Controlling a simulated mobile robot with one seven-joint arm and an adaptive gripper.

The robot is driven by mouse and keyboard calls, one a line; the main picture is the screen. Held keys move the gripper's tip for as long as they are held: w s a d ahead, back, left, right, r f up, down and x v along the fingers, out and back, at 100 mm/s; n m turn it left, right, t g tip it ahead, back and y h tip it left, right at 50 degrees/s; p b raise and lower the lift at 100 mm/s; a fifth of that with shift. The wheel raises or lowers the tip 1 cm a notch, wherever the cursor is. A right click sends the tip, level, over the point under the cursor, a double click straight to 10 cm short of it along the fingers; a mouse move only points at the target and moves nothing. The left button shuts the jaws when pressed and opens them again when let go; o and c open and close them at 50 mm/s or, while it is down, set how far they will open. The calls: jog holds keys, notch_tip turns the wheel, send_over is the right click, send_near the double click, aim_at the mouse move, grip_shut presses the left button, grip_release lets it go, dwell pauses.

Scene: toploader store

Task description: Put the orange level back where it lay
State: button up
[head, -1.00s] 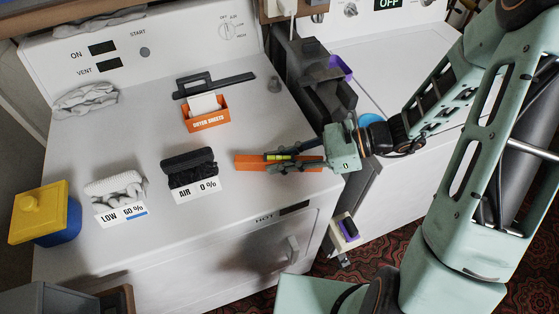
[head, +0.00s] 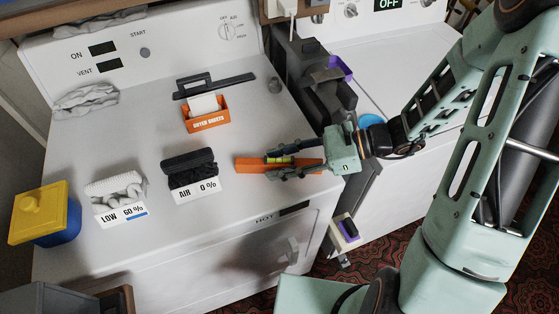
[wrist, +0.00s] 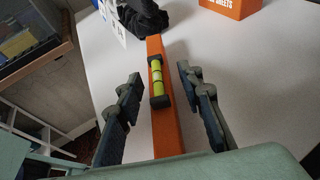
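The orange level (head: 248,163) lies on the white dryer top near its front right edge, with its yellow-green vial facing up. In the wrist view the level (wrist: 167,128) runs lengthwise between the fingers, with a visible gap on both sides. My gripper (head: 280,167) is open around the level and not touching it as far as I can see. Its two dark padded fingers also show in the wrist view (wrist: 164,105). The near end of the level is hidden by the gripper body.
A dark rack (head: 320,85) fills the gap right of the dryer.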

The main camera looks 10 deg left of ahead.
jog(key=v, duration=1.2)
